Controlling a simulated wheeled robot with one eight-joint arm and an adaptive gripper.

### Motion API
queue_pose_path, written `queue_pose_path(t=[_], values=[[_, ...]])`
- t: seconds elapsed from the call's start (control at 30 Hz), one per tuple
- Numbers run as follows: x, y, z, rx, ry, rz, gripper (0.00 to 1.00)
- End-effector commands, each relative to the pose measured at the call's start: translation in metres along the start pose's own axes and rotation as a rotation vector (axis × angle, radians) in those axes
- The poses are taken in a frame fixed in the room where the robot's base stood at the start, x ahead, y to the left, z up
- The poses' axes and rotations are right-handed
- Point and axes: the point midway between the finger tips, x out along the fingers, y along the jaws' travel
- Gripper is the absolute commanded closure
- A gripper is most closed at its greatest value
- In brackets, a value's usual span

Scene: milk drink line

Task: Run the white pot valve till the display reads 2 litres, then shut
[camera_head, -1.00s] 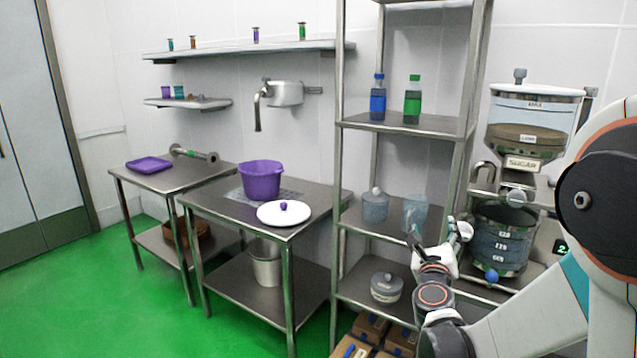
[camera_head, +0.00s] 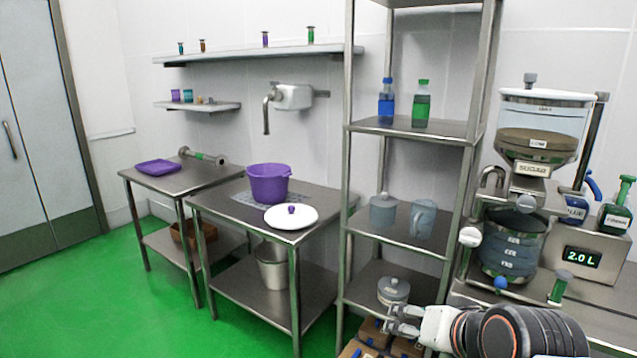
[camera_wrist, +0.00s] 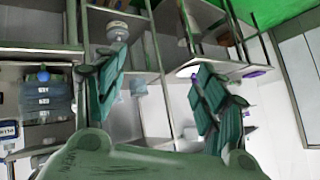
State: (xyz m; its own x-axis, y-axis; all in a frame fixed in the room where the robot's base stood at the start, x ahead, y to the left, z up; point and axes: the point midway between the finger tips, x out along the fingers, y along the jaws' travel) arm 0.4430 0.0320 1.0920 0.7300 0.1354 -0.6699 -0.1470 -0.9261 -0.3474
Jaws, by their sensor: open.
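The display (camera_head: 582,257) at the right reads 2.0 L in green. A clear, marked pot (camera_head: 512,250) stands to its left, under the sugar hopper (camera_head: 538,145). A white knob (camera_head: 471,237) is at the pot's left side, and a blue knob (camera_head: 501,283) is low on its front. I cannot tell from these frames whether the valve is open or shut. My gripper (camera_head: 392,322) is open and empty, low in front of the rack and apart from the knobs. In the wrist view its fingers (camera_wrist: 160,98) are spread, and the pot (camera_wrist: 46,103) shows at the left.
The steel rack (camera_head: 412,237) stands just behind my gripper, with a lidded grey pot (camera_head: 393,290) and boxes low down. A green handle (camera_head: 560,287) stands before the display. A purple bucket (camera_head: 268,184) and white lid (camera_head: 291,216) are on the middle table. The green floor at left is clear.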

Motion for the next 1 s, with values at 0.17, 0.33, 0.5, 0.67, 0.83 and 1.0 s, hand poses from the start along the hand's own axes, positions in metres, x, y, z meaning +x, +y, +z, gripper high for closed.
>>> queue_pose_path(t=[0.17,0.33,0.5,0.67,0.83,1.0], values=[[-0.027,0.035,0.044,-0.243,-0.122,0.120,0.35],[-0.038,0.051,0.060,-0.340,-0.176,0.168,0.35],[-0.040,0.052,0.062,-0.352,-0.182,0.174,0.35],[-0.039,0.052,0.061,-0.350,-0.181,0.173,0.35],[-0.039,0.052,0.061,-0.349,-0.181,0.172,0.35],[-0.039,0.052,0.061,-0.348,-0.180,0.172,0.35]])
